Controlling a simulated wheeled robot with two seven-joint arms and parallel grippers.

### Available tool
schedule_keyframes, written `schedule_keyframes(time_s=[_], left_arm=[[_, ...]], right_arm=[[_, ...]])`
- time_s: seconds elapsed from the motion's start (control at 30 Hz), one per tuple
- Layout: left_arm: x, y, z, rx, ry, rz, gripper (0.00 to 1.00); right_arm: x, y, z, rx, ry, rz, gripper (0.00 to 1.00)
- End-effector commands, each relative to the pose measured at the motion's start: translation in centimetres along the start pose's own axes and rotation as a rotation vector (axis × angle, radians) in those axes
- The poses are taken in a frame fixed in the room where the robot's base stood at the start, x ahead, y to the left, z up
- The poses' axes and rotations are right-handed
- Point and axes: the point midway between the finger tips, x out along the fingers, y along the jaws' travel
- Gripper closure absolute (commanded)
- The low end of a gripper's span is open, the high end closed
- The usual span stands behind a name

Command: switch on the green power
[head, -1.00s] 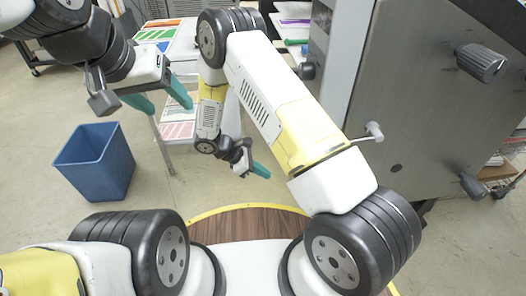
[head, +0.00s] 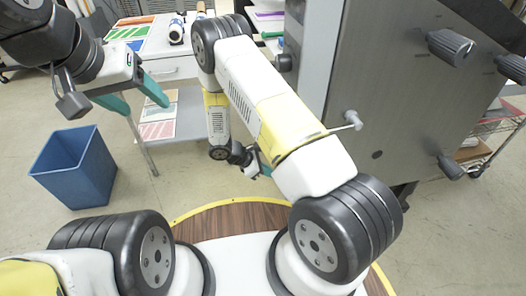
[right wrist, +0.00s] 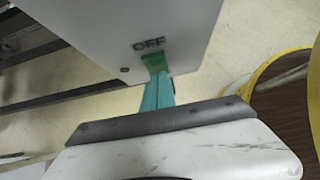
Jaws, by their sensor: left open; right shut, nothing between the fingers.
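In the right wrist view a pale panel carries the dark word OFF, and a green power switch (right wrist: 154,62) shows just below it. My right gripper's teal fingers (right wrist: 157,90) are shut and empty, with their tips right at the green switch; whether they touch it I cannot tell. In the head view my right gripper (head: 258,165) is low beside the grey laminator (head: 400,110), partly hidden by my own arm. The switch does not show there. My left gripper (head: 144,106) is open and empty, off to the left, above the floor.
A blue bin (head: 75,168) stands on the floor at left. A table (head: 175,68) with coloured sheets and white bottles is behind my arms. Dark knobs (head: 450,46) and a small white-tipped lever (head: 352,119) stick out of the laminator.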

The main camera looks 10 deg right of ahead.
Motion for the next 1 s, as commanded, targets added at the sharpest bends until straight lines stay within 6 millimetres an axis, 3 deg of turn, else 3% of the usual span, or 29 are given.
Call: schedule_keyframes(time_s=[0.43, 1.0], left_arm=[[0.0, 0.0, 0.0, 0.000, 0.000, 0.000, 0.38], [0.0, 0.0, 0.0, 0.000, 0.000, 0.000, 0.38]], right_arm=[[0.3, 0.0, 0.2, 0.000, -0.043, 0.000, 1.00], [-0.8, 0.0, 1.4, 0.001, -0.046, -0.002, 1.00]])
